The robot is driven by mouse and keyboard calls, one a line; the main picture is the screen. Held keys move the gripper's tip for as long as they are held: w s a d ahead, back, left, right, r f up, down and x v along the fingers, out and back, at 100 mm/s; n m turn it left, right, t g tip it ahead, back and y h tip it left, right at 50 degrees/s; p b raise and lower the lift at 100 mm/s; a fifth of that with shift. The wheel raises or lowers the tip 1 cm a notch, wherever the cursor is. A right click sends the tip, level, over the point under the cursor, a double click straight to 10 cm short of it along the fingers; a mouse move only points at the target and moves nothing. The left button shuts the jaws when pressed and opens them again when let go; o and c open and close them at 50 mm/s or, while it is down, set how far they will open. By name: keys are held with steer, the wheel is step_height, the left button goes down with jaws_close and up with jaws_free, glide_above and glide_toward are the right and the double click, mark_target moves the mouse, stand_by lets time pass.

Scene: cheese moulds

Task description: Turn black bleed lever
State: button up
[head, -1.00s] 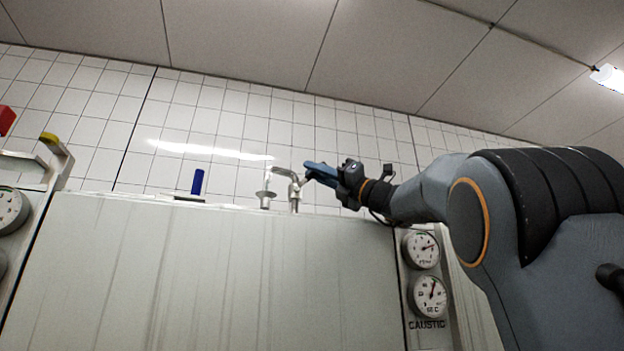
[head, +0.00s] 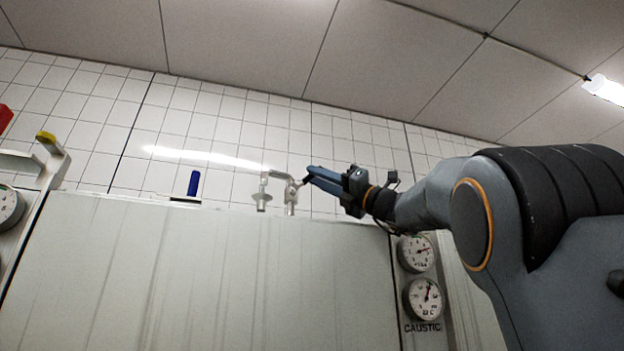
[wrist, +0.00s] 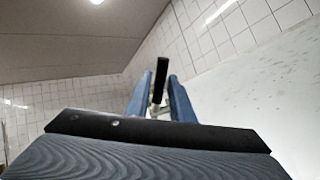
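The black bleed lever (wrist: 161,80) stands upright between the two blue fingers of my gripper (wrist: 161,92) in the wrist view. The fingers are apart, with a narrow gap showing beside the lever. In the head view, my gripper (head: 310,176) reaches from the right to a small metal valve fitting (head: 290,194) on top of the pale cabinet. A short dark piece of the lever shows at the fingertips there. Whether either finger touches the lever cannot be told.
The pale cabinet (head: 200,275) fills the space below the fitting. A blue handle (head: 194,183) stands left of it on the cabinet's top edge. Gauges (head: 424,297) are on the right. A tiled wall (head: 225,120) is behind; open air is above.

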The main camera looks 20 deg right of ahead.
steer(key=s+d+b, duration=0.3)
steer(key=s+d, duration=0.5)
steer(key=d, duration=0.1)
steer(key=shift+s+f+b, duration=0.15)
steer(key=shift+s+b, duration=0.05)
steer(key=shift+b, duration=0.1)
steer(key=shift+d, duration=0.1)
